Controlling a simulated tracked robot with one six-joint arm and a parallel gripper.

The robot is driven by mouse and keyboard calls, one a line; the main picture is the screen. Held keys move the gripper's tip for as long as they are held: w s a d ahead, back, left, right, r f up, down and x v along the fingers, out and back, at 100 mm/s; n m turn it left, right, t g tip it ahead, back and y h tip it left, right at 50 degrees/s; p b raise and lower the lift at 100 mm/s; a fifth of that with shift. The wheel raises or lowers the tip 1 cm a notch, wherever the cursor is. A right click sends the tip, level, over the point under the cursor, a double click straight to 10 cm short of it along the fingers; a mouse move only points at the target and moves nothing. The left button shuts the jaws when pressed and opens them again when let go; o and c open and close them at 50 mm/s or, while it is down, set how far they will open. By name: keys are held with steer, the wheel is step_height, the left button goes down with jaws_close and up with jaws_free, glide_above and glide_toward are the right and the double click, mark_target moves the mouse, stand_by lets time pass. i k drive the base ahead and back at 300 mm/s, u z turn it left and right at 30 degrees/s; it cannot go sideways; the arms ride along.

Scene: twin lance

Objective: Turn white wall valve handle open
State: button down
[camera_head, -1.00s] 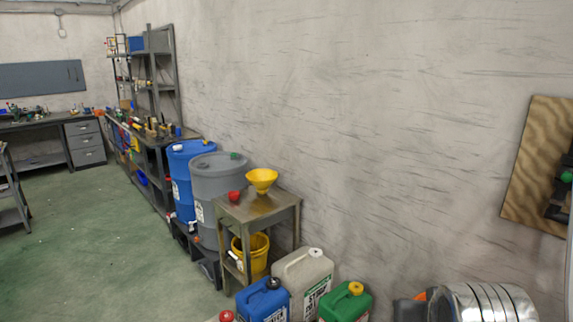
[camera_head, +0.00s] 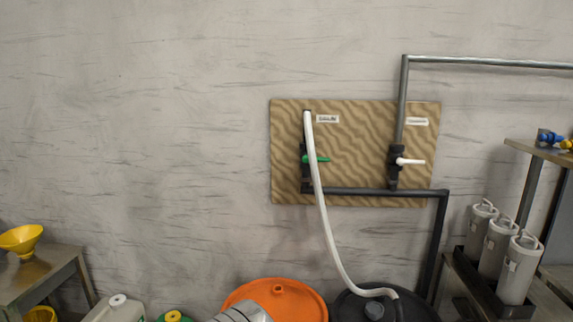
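The white valve handle (camera_head: 411,161) is on a dark valve body on the right side of a tan, wavy-patterned wall board (camera_head: 350,115). The handle points sideways to the right, across the vertical grey pipe (camera_head: 402,100). A second valve with a green handle (camera_head: 318,159) sits to its left, also pointing right. A white hose (camera_head: 324,205) runs down from the board's upper left, passing in front of that valve. My gripper is not in view.
Below the board stand an orange drum (camera_head: 290,298) and a black drum (camera_head: 415,308). Grey canisters (camera_head: 517,270) stand at right near a shelf (camera_head: 540,150). A metal table with a yellow funnel (camera_head: 20,240) is at left. A silvery ribbed object (camera_head: 240,313) shows at the bottom.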

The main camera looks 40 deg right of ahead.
mark_target(400, 161)
steer(key=z, duration=1.2)
steer(key=i, duration=0.35)
steer(key=u, duration=0.05)
